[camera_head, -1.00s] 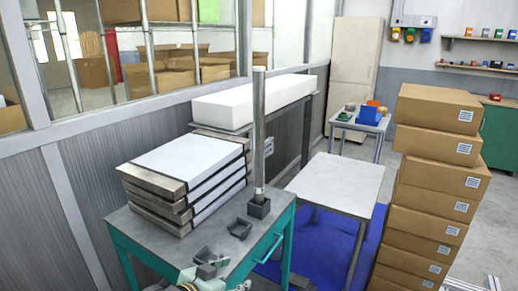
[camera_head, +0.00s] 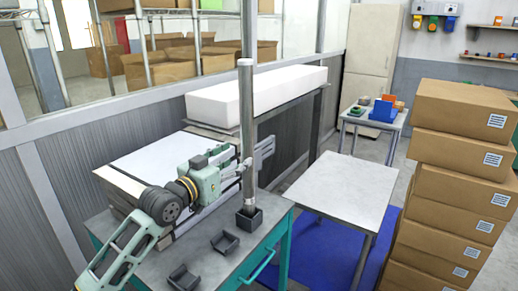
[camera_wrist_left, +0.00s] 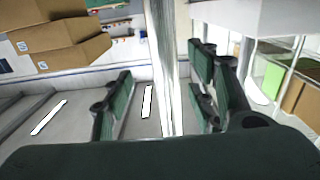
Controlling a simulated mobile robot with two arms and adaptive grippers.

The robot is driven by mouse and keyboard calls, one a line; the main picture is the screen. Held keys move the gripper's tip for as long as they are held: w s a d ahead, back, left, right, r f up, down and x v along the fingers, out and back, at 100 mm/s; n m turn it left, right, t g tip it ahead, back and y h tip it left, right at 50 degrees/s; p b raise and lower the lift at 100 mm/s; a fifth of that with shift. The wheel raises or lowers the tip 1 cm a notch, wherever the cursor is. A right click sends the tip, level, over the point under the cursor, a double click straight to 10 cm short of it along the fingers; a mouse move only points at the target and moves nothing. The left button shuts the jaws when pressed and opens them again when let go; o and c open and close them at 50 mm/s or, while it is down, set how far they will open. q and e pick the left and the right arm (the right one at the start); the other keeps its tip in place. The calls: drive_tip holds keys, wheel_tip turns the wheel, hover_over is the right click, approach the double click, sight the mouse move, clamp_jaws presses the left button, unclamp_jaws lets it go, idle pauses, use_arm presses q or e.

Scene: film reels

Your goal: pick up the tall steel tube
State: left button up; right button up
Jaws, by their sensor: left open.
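The tall steel tube (camera_head: 246,110) stands upright in a small dark square holder (camera_head: 249,219) on the green-framed table (camera_head: 222,266). My left gripper (camera_head: 252,160) is open at the tube's mid-height, with its arm coming in from the lower left. In the left wrist view, the tube (camera_wrist_left: 168,70) runs between the two spread fingers (camera_wrist_left: 160,95), closer to the right-hand finger. A gap shows on the left side; contact on the right is unclear. My right gripper is not in view.
Two small dark cradles (camera_head: 225,243) lie on the table in front of the holder. A stack of white-topped slabs (camera_head: 150,160) is behind my left arm. A pale table (camera_head: 345,192) with a clear top and stacked cardboard boxes (camera_head: 455,185) stand to the right.

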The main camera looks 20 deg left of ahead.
sight(243, 150)
use_arm(q)
drive_tip(key=shift+w+d+r, duration=0.1)
drive_tip(key=shift+w+r, duration=0.1)
drive_tip(key=shift+w, duration=0.4)
drive_tip(key=shift+w+d, duration=0.1)
drive_tip(key=shift+w, duration=0.25)
drive_tip(key=shift+w+d+r+p, duration=0.2)
drive_tip(key=shift+w+r+p, duration=0.1)
drive_tip(key=shift+w+p, duration=0.45)
drive_tip(key=x, duration=0.2)
drive_tip(key=shift+w+a+f+p, duration=0.1)
drive_tip(key=shift+w+f+p, duration=0.05)
drive_tip(key=shift+w+p, duration=0.2)
drive_tip(key=shift+w+d+f, duration=0.15)
drive_tip(key=shift+w+d, duration=0.1)
drive_tip(key=shift+w, duration=0.35)
drive_tip(key=c, duration=0.8)
clamp_jaws()
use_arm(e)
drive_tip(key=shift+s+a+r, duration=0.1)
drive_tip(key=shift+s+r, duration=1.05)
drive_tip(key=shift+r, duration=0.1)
